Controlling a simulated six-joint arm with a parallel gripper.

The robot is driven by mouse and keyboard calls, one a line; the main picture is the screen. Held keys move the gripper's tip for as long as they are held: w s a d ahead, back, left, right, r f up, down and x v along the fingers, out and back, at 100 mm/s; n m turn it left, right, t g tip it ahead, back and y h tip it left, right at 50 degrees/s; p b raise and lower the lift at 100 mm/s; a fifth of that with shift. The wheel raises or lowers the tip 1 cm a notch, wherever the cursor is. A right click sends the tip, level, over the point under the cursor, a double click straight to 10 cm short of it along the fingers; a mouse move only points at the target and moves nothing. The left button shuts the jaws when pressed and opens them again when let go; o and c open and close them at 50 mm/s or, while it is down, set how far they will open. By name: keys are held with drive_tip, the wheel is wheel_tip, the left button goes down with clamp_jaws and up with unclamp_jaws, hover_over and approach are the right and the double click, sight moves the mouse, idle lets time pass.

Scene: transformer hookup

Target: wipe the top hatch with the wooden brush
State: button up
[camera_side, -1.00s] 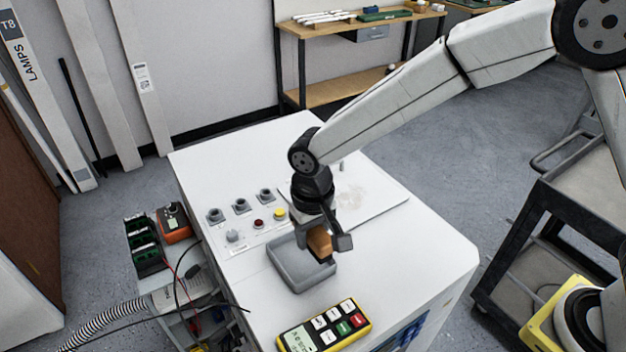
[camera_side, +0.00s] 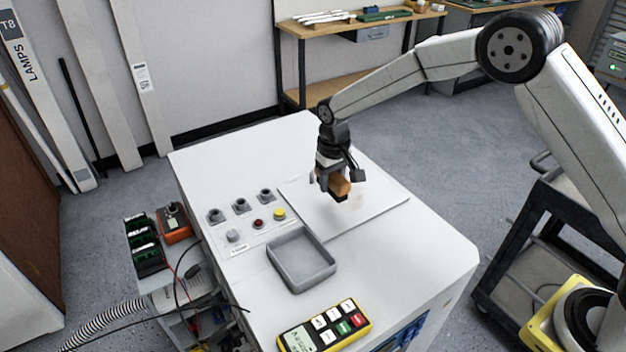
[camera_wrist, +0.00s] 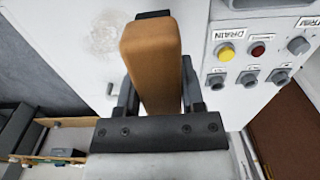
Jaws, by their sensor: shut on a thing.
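The wooden brush (camera_side: 338,185) is a brown block with dark bristles at its lower end. My gripper (camera_side: 332,178) is shut on it and holds it over the top hatch (camera_side: 305,205), a flat pale plate on top of the white cabinet. In the wrist view the brush (camera_wrist: 152,65) stands between the two fingers (camera_wrist: 155,95). A faint brownish smudge (camera_wrist: 103,35) shows on the hatch there. In the side view the brush and gripper hide part of the hatch. I cannot tell whether the bristles touch it.
A grey tray (camera_side: 301,260) sits empty in front of the hatch. Left of the hatch are grey sockets (camera_side: 240,205), a red button (camera_side: 258,224) and a yellow button (camera_side: 279,214). A yellow handheld remote (camera_side: 325,328) lies at the cabinet's front edge.

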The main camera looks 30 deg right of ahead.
sight(320, 204)
drive_tip(key=shift+f, duration=3.65)
drive_tip(key=shift+d+f, duration=0.1)
drive_tip(key=shift+d, duration=0.1)
clamp_jaws()
drive_tip(key=shift+d+f, duration=0.25)
drive_tip(key=shift+d, duration=6.5)
drive_tip(key=shift+w+a, duration=0.2)
drive_tip(key=shift+w, duration=0.55)
drive_tip(key=shift+a, duration=6.85)
drive_tip(key=shift+w, duration=0.35)
drive_tip(key=shift+w+d, duration=0.35)
drive_tip(key=shift+d, duration=6.55)
drive_tip(key=shift+w+d, duration=0.1)
drive_tip(key=shift+w, duration=0.55)
drive_tip(key=shift+w+a, duration=0.15)
drive_tip(key=shift+a, duration=6.6)
drive_tip(key=shift+a+r, duration=0.15)
drive_tip(key=shift+a, duration=0.15)
drive_tip(key=shift+d+r, duration=0.1)
drive_tip(key=shift+r, duration=3.85)
